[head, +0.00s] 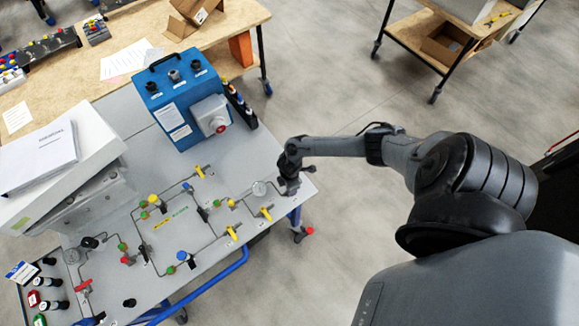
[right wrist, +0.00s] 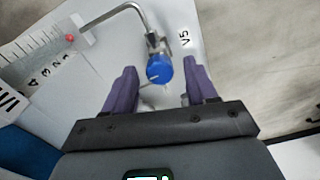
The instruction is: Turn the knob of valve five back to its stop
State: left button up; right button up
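The blue knob of valve five (right wrist: 159,69) shows in the right wrist view, at the end of a bent metal tube, with a "V5" label (right wrist: 185,37) beside it. My right gripper (right wrist: 161,72) is open, with its purple fingers on either side of the knob. A gap shows between the knob and each finger. A pale line marks the knob's face. In the head view my right gripper (head: 288,187) is at the right edge of the grey panel (head: 235,165); I cannot make out the knob there. My left gripper is not in view.
A numbered scale with a red dot (right wrist: 70,38) lies left of the knob. A blue box (head: 185,98) stands at the panel's back. Open floor lies to the right.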

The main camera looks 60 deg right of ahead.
notch_tip(320, 180, up, 11)
jog(key=p, duration=0.1)
dwell(0.7)
jog(key=shift+f, duration=0.1)
